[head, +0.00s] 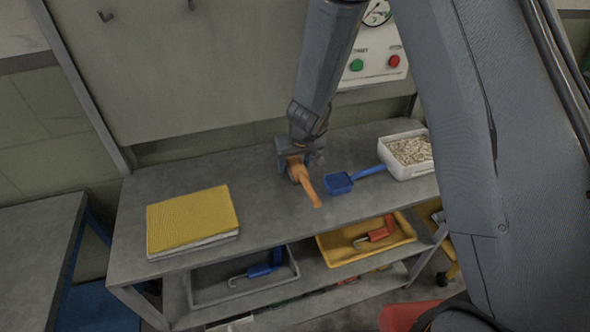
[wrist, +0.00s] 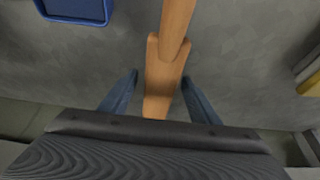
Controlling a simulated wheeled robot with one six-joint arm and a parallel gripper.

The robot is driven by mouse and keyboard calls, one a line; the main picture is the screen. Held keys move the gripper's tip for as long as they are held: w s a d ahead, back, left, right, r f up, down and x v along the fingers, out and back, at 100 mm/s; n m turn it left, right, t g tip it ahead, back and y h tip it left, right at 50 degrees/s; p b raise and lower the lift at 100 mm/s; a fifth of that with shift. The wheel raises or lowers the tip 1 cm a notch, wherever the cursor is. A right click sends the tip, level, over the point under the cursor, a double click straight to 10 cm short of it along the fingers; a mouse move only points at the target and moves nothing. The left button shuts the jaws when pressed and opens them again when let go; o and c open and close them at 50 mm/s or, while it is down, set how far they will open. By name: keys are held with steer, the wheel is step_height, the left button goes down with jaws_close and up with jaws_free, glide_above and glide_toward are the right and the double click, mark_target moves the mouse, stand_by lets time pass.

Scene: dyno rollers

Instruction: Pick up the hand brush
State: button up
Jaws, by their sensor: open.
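The hand brush (head: 307,186) has an orange-brown wooden handle and lies on the grey bench top, its handle pointing to the front. My gripper (head: 296,165) is over its rear part in the head view, which hides that end. In the wrist view the brush (wrist: 164,70) runs up the middle of the picture. The two blue-grey fingers of my gripper (wrist: 160,92) stand apart, one on each side of the brush, with gaps visible. The gripper is open. I cannot tell the height of the fingertips over the bench.
A blue dustpan (head: 339,183) lies right of the brush, near a white bin of chips (head: 394,170). A yellow cloth or pad stack (head: 192,217) lies to the left. A grey tray (head: 213,292) and a yellow tray (head: 331,261) sit on the lower shelf. The bench front-middle is clear.

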steer(key=c, duration=1.4)
steer(key=shift+o, duration=0.2)
steer(key=shift+r, duration=0.15)
